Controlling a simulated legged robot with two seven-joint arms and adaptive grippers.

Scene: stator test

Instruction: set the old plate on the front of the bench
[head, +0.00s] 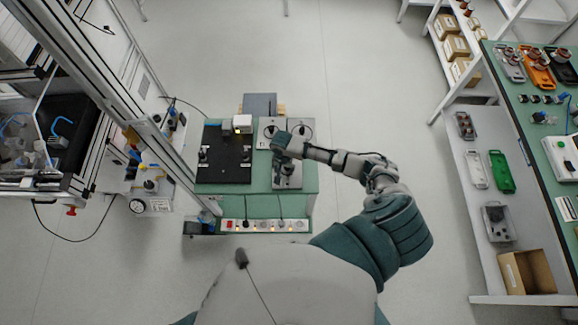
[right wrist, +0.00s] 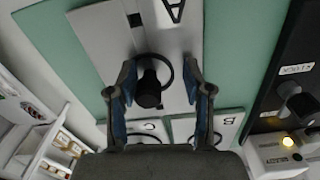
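A grey plate marked A (right wrist: 105,30) with a dark round knob (right wrist: 148,90) appears to lie flat on the green bench. In the head view this plate (head: 288,180) is on the front right part of the bench (head: 310,180). My right gripper (right wrist: 160,90) is over it, its two fingers apart on either side of the knob, with gaps visible to both. In the head view the gripper (head: 278,148) covers the plate's far part. No label shows which plate is the old one. My left gripper is not in view.
Plates marked B (right wrist: 226,122) and C (right wrist: 150,130) lie beside each other behind plate A. A black fixture board (head: 222,170) fills the bench's left side. A white box (head: 242,123) stands at its far corner. A power strip (head: 265,225) runs along the front.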

